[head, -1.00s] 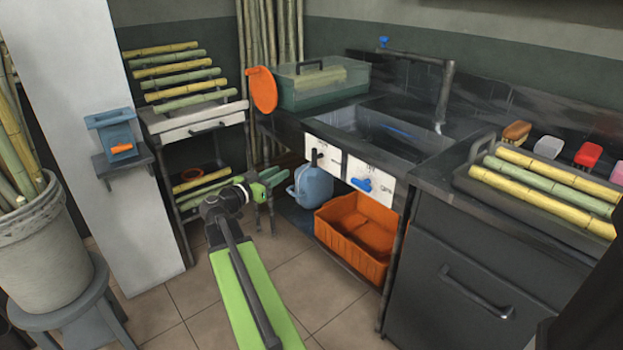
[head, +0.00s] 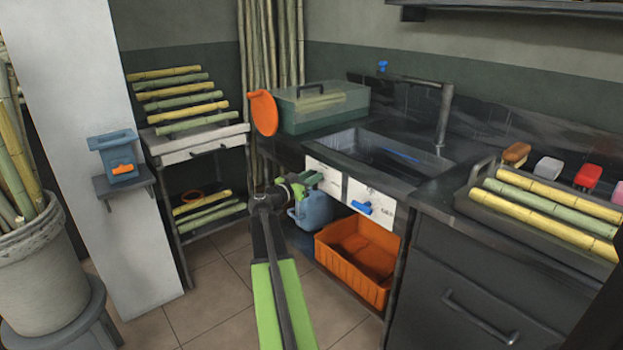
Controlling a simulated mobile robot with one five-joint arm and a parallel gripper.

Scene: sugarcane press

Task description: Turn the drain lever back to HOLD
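Two white panels are on the front of the sink counter. The right panel (head: 370,193) carries a blue lever (head: 362,208) lying roughly sideways; its small lettering is too blurred to read. The left panel (head: 330,182) is partly covered by my gripper (head: 312,179), and its dark lever is hidden behind it. I cannot read a HOLD mark or tell which lever is the drain lever. My gripper, green with a dark wrist, is in front of the left panel. I cannot tell whether it touches anything or how its fingers stand.
Below the panels are a blue jug (head: 314,212) and an orange crate (head: 352,262). The sink (head: 385,152) is above. A dark cabinet (head: 470,270) stands at right, a cane rack (head: 195,150) at left. The tiled floor between is free.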

